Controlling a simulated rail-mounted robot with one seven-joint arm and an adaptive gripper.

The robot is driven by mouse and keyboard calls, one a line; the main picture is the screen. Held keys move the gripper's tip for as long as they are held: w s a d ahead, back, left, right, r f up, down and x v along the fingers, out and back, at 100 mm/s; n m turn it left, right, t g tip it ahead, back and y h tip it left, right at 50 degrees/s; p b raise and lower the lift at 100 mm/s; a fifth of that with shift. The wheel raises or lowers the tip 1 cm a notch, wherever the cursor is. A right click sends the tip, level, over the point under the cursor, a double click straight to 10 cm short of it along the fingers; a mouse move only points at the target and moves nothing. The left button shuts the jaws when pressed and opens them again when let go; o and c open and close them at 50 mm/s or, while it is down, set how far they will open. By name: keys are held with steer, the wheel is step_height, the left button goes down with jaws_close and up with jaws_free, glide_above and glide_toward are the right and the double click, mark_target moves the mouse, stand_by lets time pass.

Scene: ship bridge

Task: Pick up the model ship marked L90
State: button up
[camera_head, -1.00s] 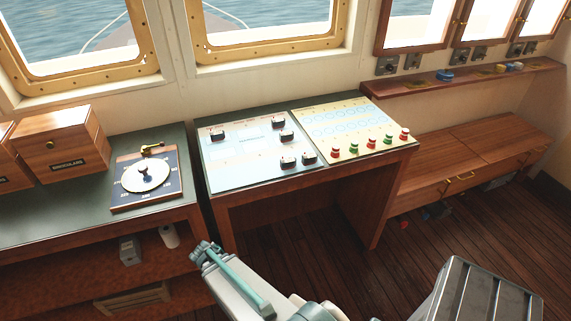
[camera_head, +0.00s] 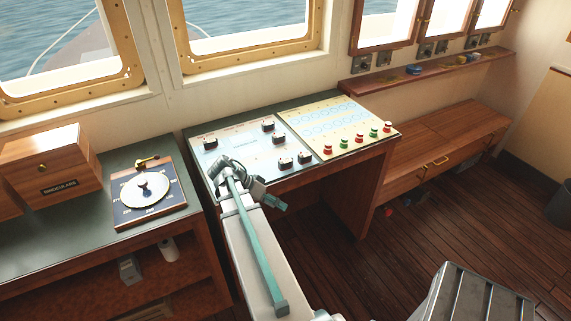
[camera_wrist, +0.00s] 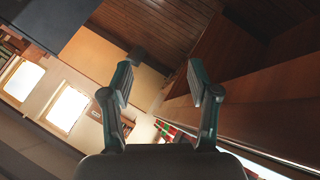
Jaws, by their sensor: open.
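I cannot make out a model ship or an L90 mark in either view. Small blue (camera_head: 414,69) and yellow (camera_head: 461,60) items lie on the wall shelf at the back right, too small to identify. Small red and blue items lie on the floor by the bench, also too small to tell. My gripper (camera_wrist: 158,75) is open and empty in the wrist view, its two fingers well apart. In the head view my gripper (camera_head: 276,202) hangs in front of the control console, small and partly merged with the arm's end.
The control console (camera_head: 235,172) with knobs and buttons stands ahead. A wooden binoculars box (camera_head: 55,165) and a dial plate (camera_head: 145,190) sit on the left counter. The wooden shelf (camera_head: 375,84) runs above a low bench (camera_head: 455,135). The wooden floor at right is largely clear.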

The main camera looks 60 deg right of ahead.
steer(key=d+r+m, duration=0.2)
steer(key=d+r, duration=0.2)
steer(key=r, duration=0.1)
steer(key=m+t+y, duration=0.1)
steer(key=m+t, duration=0.2)
steer(key=t, duration=0.2)
glide_toward(281, 159)
steer(key=shift+p+x, duration=0.55)
steer(key=shift+x, duration=2.05)
steer(key=shift+s+d+f+p, duration=0.2)
steer(key=shift+s+f+p, duration=0.05)
steer(key=shift+f+p, duration=0.35)
steer(key=shift+p+x, duration=0.65)
steer(key=shift+x, duration=1.3)
steer(key=c, duration=1.1)
